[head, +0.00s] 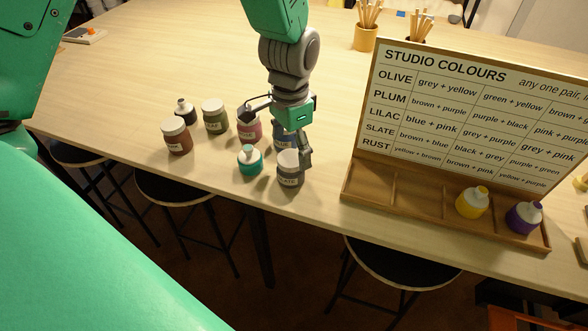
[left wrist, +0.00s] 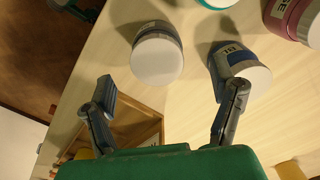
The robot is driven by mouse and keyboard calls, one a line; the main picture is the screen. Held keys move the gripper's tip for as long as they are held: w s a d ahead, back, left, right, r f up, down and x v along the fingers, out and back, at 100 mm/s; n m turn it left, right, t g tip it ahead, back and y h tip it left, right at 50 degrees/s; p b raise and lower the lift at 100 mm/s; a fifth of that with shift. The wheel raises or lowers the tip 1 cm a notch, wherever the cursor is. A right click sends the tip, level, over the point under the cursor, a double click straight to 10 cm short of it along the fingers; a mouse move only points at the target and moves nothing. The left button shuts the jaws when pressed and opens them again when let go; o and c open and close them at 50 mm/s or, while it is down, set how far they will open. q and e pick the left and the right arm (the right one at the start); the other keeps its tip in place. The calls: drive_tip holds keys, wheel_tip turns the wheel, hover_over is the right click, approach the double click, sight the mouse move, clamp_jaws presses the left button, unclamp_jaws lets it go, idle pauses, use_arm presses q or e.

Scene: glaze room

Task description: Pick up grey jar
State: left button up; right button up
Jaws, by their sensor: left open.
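The grey jar (head: 290,175) has a white lid and a label that seems to read SLATE. It stands upright near the table's front edge. In the left wrist view the grey jar (left wrist: 150,30) shows its pale lid, just beyond my fingers and left of centre. My left gripper (head: 277,140) is open over the jar group, one finger beside the grey jar and the other near the pink jar (head: 248,132). In the left wrist view the gripper (left wrist: 173,88) is empty, its fingers spread. A blue jar (head: 280,142) is partly hidden behind it. My right gripper is not in view.
A teal bottle (head: 250,164) stands close left of the grey jar. An olive jar (head: 215,122), a brown jar (head: 177,141) and a black bottle (head: 185,115) stand further left. The colour board's tray (head: 420,205) is to the right, holding yellow (head: 471,204) and purple (head: 522,219) bottles.

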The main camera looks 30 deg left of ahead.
sight(291, 157)
use_arm(q)
drive_tip(key=shift+f, duration=0.7)
wheel_tip(291, 157, down, 4)
drive_tip(key=shift+s+f+p, duration=0.15)
drive_tip(key=shift+f+p, duration=0.05)
drive_tip(key=shift+p, duration=0.1)
drive_tip(key=shift+f, duration=0.45)
drive_tip(key=shift+d+r, duration=0.1)
drive_tip(key=c, duration=1.4)
